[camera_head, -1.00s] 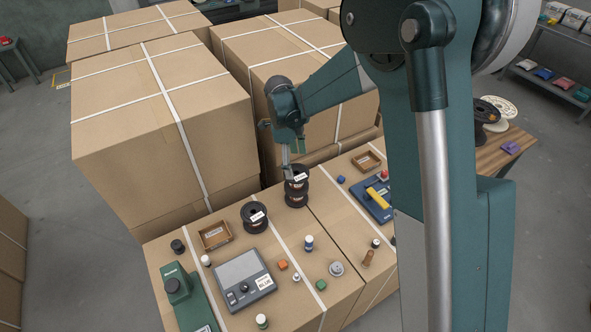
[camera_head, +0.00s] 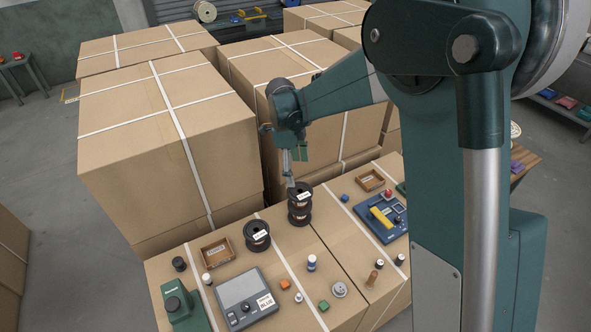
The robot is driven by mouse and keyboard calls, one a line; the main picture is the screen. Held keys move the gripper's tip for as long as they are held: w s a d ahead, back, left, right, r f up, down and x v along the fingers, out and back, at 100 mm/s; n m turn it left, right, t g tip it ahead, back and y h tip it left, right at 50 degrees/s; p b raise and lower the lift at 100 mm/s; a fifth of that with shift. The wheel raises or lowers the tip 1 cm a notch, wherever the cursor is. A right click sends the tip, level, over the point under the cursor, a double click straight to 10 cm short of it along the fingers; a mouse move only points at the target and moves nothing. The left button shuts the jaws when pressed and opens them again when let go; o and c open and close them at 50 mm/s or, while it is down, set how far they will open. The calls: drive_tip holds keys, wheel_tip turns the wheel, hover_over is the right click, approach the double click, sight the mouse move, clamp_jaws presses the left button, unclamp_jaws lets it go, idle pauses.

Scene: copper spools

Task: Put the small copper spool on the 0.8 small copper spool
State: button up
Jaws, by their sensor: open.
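Two small black-flanged copper spools stand stacked near the back edge of the carton-top surface. The upper spool (camera_head: 299,193) carries a white label and rests on the lower spool (camera_head: 299,217). Another labelled black spool (camera_head: 257,235) sits to their left, apart from them. My gripper (camera_head: 290,181) is just above the upper spool, its fingers pointing down. It is open, though the fingertips are small and it is unclear whether they touch the spool. The labels are too small to read.
A wooden tray (camera_head: 217,252) and a grey scale-like device (camera_head: 247,299) lie at the left. A blue device with a yellow handle (camera_head: 381,217) lies at the right. Several small bottles and weights stand in front. Large strapped cartons (camera_head: 170,140) rise close behind.

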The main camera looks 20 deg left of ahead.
idle(0.4)
drive_tip(key=s+d+r+n+t+y, duration=0.1)
drive_tip(key=s+d+r+n, duration=0.3)
drive_tip(key=d+r, duration=0.65)
drive_tip(key=s+d+r+n+t+y, duration=0.15)
drive_tip(key=s+d+r+n, duration=0.45)
drive_tip(key=d, duration=0.7)
drive_tip(key=s+d+r+n+t, duration=0.1)
drive_tip(key=s+d+n+t, duration=0.3)
drive_tip(key=s+d, duration=1.5)
drive_tip(key=n, duration=0.4)
drive_tip(key=shift+s+r+t+h, duration=0.15)
drive_tip(key=shift+s+t+h, duration=0.05)
drive_tip(key=shift+t+h, duration=0.15)
